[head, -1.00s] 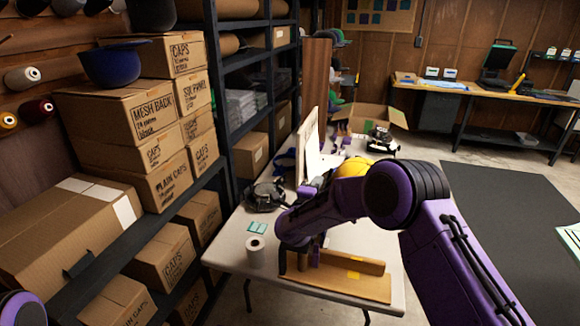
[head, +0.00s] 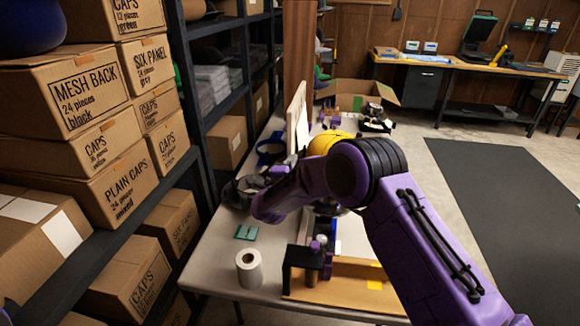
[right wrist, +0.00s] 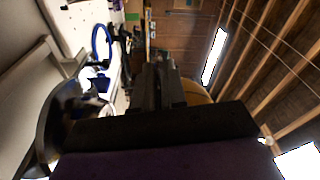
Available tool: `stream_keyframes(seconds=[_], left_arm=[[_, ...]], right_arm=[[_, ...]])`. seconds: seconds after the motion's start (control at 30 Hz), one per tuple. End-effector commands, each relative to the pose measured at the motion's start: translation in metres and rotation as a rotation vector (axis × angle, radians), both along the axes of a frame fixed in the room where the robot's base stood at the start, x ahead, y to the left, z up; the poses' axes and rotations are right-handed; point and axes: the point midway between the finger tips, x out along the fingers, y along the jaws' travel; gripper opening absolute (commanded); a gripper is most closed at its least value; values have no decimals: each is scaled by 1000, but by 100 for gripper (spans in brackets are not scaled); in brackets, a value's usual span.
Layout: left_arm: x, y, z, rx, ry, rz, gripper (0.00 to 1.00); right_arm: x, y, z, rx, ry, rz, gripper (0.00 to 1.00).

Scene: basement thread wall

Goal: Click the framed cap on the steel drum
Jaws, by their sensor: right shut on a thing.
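My right arm reaches in from the right in the head view; its own links hide most of the right gripper there. In the right wrist view, the dark fingers of the right gripper (right wrist: 160,75) are close together. A rounded yellow cap (head: 330,143) shows just behind my arm in the head view. In the right wrist view the yellow cap (right wrist: 198,92) is right against the fingers, partly hidden by them; my right gripper appears shut on it. I cannot make out its frame. A dark rounded shape (head: 326,209) shows under my arm; I cannot tell whether it is the steel drum. My left gripper is out of view.
On the table (head: 215,262) are a black rounded item (head: 238,192), teal patches (head: 246,232), a white roll (head: 249,268) and a tan board (head: 345,282) with a black block (head: 302,257). A white panel (head: 297,115) stands upright behind. Shelved cartons (head: 85,90) line the left.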

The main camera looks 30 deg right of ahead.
Motion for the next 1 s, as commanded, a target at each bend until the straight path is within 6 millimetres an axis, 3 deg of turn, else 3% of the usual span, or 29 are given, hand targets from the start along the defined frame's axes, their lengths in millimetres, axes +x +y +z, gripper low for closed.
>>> stream_keyframes(seconds=[0.73, 1.0], left_arm=[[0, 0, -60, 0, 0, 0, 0], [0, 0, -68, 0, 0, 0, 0]], right_arm=[[0, 0, -81, -2, -2, 1, 0], [0, 0, -92, -1, -3, 1, 0]])
